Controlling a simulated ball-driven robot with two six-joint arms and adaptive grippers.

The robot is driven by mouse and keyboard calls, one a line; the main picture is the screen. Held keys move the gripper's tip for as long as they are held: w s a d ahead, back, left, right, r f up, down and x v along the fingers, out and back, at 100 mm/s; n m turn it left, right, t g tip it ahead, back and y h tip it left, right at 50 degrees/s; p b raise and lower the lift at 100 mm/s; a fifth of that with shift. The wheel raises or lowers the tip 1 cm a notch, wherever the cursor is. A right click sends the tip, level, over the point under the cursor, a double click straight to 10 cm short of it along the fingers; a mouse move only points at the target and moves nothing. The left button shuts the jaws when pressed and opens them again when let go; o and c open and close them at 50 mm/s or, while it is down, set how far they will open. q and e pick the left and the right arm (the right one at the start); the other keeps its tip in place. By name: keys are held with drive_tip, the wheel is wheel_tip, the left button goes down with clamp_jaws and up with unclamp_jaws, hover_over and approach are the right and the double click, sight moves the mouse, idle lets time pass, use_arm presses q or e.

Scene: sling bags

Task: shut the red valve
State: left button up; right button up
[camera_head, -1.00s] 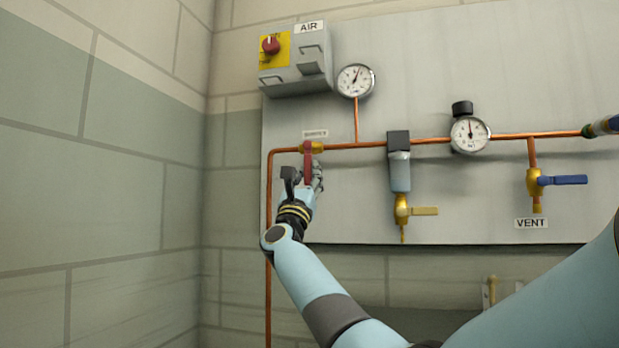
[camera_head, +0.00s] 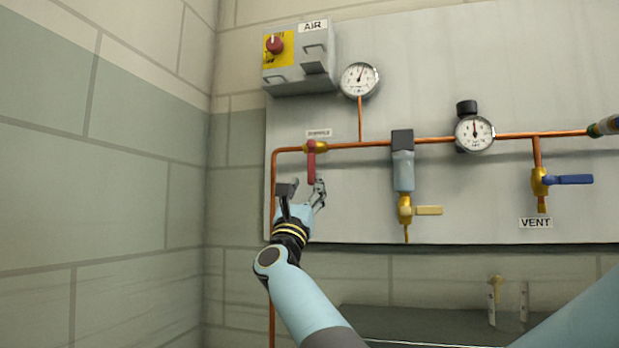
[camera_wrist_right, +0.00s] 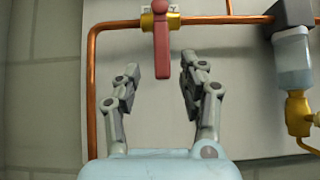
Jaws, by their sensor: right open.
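The red valve handle (camera_head: 311,166) hangs straight down from its brass body (camera_head: 316,147) on the copper pipe, square to the pipe run. My right gripper (camera_head: 302,187) is just below the handle, open and empty. In the right wrist view the red handle (camera_wrist_right: 161,47) stands between and beyond the two spread fingers (camera_wrist_right: 161,85), touching neither. My left gripper is not in view.
A grey box (camera_head: 299,62) with a red knob and an AIR label is above. Gauges (camera_head: 360,79), a filter (camera_head: 403,170) with a yellow handle, and a blue valve handle (camera_head: 569,179) by the VENT label are to the right.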

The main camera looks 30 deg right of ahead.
drive_tip(key=v, duration=0.7)
drive_tip(key=shift+a+f, duration=0.15)
drive_tip(key=shift+f, duration=0.05)
